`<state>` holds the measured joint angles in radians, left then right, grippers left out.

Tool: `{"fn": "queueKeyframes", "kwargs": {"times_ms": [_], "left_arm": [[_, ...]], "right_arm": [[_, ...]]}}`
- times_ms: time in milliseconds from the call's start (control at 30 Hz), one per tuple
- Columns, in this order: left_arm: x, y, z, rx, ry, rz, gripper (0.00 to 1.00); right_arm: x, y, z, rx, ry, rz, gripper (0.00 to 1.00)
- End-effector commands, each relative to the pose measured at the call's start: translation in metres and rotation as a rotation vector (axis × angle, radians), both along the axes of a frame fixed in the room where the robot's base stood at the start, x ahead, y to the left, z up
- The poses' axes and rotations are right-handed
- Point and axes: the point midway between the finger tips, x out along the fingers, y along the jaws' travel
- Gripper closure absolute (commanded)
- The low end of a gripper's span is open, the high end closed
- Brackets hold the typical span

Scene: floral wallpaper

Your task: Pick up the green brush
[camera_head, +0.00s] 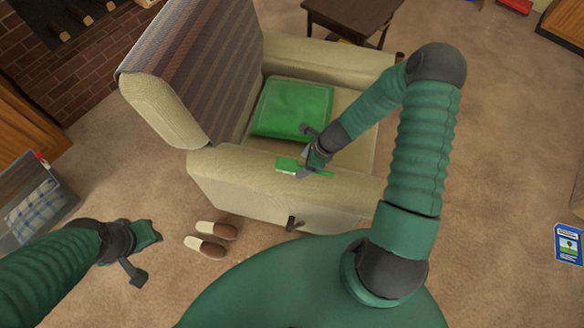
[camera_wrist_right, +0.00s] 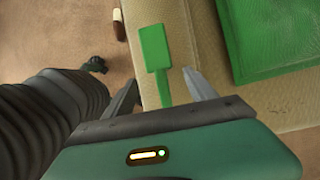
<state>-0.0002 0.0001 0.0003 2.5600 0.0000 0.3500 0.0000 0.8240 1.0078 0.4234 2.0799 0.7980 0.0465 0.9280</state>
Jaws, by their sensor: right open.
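The green brush (camera_head: 288,165) lies on the near armrest of the beige armchair (camera_head: 240,190). In the right wrist view the brush (camera_wrist_right: 154,50) shows its broad head away from me, and its handle points down between my fingers. My right gripper (camera_head: 307,155) is at the brush in the head view; in the wrist view its two fingers (camera_wrist_right: 160,88) are open, one on each side of the handle. I cannot tell whether they touch it. My left gripper (camera_head: 146,252) is low at the left, over the carpet and away from the brush; its fingers look spread and empty.
A green cushion (camera_head: 292,108) lies on the chair seat beyond the armrest. A pair of slippers (camera_head: 209,241) is on the carpet in front. A box with a checked cloth (camera_head: 36,209) stands at the left. A small dark table (camera_head: 352,16) is behind the chair. Carpet at the right is mostly clear.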

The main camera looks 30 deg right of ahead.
Motion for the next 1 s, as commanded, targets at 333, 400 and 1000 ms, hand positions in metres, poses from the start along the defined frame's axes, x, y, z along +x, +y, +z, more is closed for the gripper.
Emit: {"fn": "queueKeyframes", "kwargs": {"times_ms": [333, 400, 1000], "left_arm": [[0.000, 0.000, -0.006, 0.000, 0.000, 0.001, 0.64], [0.000, 0.000, -0.006, 0.000, 0.000, 0.001, 0.64], [0.000, 0.000, -0.006, 0.000, 0.000, 0.000, 0.64]], "right_arm": [[0.013, 0.008, -0.042, 0.000, 0.000, 0.001, 0.35], [0.013, 0.007, -0.042, 0.000, 0.000, 0.001, 0.35], [0.013, 0.007, -0.042, 0.000, 0.000, 0.001, 1.00]]}}
